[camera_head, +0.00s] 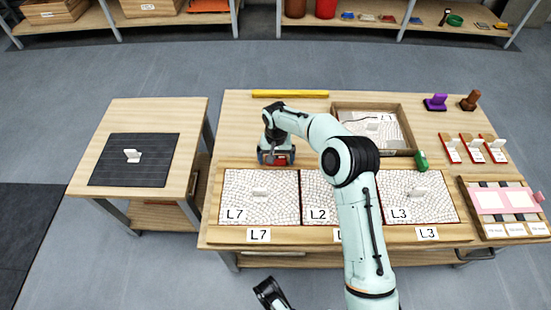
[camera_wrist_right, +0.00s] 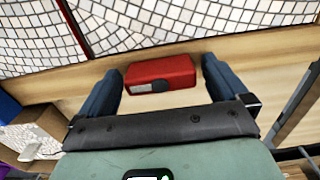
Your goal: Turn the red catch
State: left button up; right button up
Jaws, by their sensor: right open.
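The red catch (camera_head: 281,160) is at the back edge of the panel marked L7 (camera_head: 238,184). In the wrist view the catch (camera_wrist_right: 178,70) is a small red block with a grey patch on its front, lying along the wooden strip beside the white mosaic. My right gripper (camera_head: 276,157) is open, with its two blue fingers on either side of the catch. My left gripper is not in view; only a dark arm part shows at the bottom.
Panels L2 (camera_head: 315,190) and L3 (camera_head: 437,205) sit to the right. A side table with a black mat (camera_head: 110,165) stands left, across a gap.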

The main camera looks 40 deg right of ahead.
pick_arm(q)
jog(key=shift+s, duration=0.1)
pick_arm(e)
jog(key=shift+f, duration=0.1)
jog(key=c, duration=0.9)
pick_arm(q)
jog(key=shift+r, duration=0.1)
pick_arm(e)
jog(key=n+p, duration=0.1)
jog(key=n, duration=0.4)
jog(key=shift+p, duration=0.35)
jog(key=n, duration=0.3)
jog(key=shift+n+p, duration=0.35)
jog(key=shift+n, duration=0.05)
jog(key=n, duration=0.2)
jog(key=shift+n, duration=0.4)
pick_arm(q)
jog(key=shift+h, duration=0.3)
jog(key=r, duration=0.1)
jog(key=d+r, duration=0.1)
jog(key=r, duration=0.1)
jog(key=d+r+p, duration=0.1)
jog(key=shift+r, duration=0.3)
pick_arm(e)
jog(key=n, duration=0.6)
jog(key=shift+n, duration=0.3)
